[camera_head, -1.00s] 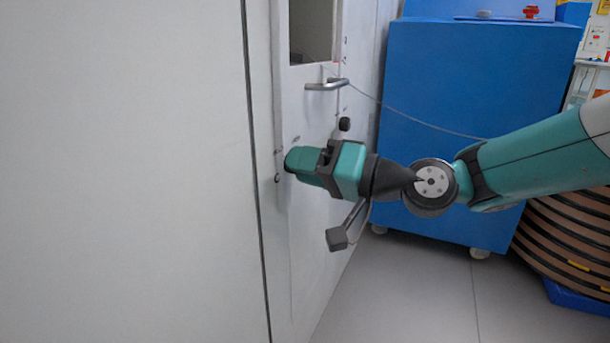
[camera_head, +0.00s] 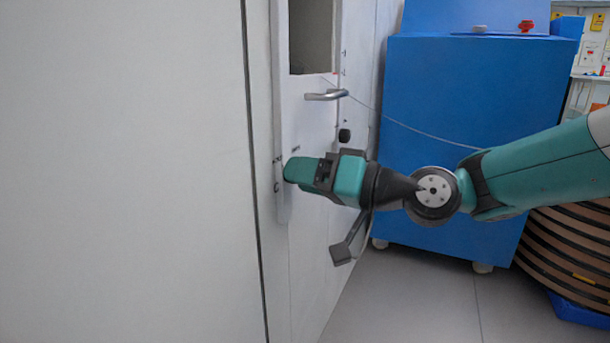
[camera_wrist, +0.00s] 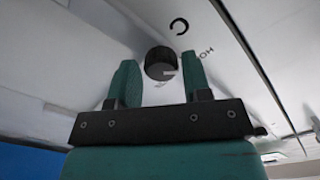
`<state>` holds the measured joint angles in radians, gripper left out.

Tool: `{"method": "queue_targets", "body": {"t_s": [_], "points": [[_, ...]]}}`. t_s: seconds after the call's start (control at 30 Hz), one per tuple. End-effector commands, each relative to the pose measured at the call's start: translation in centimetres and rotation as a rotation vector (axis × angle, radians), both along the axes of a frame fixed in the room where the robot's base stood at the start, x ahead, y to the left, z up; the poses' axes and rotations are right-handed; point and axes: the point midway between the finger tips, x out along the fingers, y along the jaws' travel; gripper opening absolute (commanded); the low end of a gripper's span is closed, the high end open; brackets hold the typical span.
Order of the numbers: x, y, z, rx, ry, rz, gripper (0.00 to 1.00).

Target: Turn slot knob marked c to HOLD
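The black round knob (camera_wrist: 161,62) shows in the wrist view on the pale panel, with a light mark on its face. A dark letter C (camera_wrist: 179,25) is printed near it, and HOLD lettering (camera_wrist: 203,54) sits to its right, turned over. My gripper (camera_wrist: 160,82) has its two green fingers apart, one on each side of the knob in the picture, with thin gaps showing. I cannot tell how deep the knob sits between them. In the head view my gripper (camera_head: 287,170) is at the panel beside the C mark (camera_head: 277,187) and hides this knob.
A metal handle (camera_head: 326,95) and another black knob (camera_head: 344,135) are on the panel above my gripper. A window opening (camera_head: 312,35) is higher up. A blue cabinet (camera_head: 450,110) stands behind to the right. Grey floor (camera_head: 420,305) is clear below.

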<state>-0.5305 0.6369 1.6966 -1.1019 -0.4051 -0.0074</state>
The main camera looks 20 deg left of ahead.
Motion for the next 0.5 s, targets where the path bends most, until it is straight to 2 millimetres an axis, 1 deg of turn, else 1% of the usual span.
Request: {"method": "queue_targets", "body": {"t_s": [0.03, 0.07, 0.5], "points": [[0.00, 0.00, -0.01, 0.000, 0.001, 0.000, 0.56], [0.00, 0.01, 0.00, 0.000, 0.001, 0.000, 0.59], [-0.03, -0.12, 0.08, 0.001, 0.001, 0.000, 0.59]]}}
